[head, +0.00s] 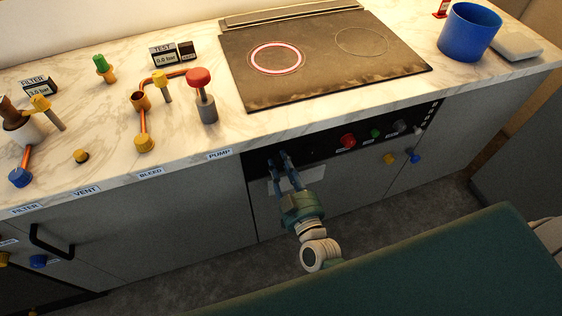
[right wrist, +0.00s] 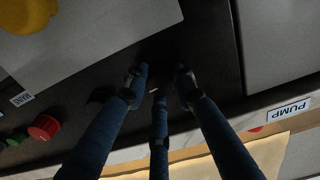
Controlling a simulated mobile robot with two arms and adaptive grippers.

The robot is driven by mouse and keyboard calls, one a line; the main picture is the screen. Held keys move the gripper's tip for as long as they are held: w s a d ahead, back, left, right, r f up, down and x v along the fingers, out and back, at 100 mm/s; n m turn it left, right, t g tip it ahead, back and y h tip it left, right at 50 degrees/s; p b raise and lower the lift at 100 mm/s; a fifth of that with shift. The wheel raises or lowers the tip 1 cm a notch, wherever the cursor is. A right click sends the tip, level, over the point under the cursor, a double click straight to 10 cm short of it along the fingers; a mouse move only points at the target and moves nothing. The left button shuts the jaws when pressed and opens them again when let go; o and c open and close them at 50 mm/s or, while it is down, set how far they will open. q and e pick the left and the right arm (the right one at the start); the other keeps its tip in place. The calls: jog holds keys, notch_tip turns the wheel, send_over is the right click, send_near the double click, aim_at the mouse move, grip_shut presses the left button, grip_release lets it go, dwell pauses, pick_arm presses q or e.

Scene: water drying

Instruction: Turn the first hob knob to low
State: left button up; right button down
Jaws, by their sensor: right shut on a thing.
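My right gripper (head: 283,160) reaches to the left end of the black control panel (head: 328,147) below the hob (head: 322,57). Its fingers are closed in on the first hob knob, which they hide in the head view. In the right wrist view, the blue fingers of the gripper (right wrist: 158,88) stand around that spot. A small pale mark shows between them, but the dark knob does not stand out from the panel, so its setting cannot be read. The hob's left ring (head: 276,58) glows red; the right ring (head: 361,41) is dark. My left gripper is out of view.
A red knob (head: 347,141), a green knob (head: 376,133) and a grey knob (head: 399,126) sit further right on the panel. Pipes and valves fill the counter's left; a blue pot (head: 469,33) stands right.

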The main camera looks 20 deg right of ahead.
jog(key=shift+m, duration=0.5)
jog(key=shift+f, duration=0.1)
jog(key=c, duration=1.4)
grip_release()
jog(key=s, duration=1.2)
jog(key=shift+d, duration=0.15)
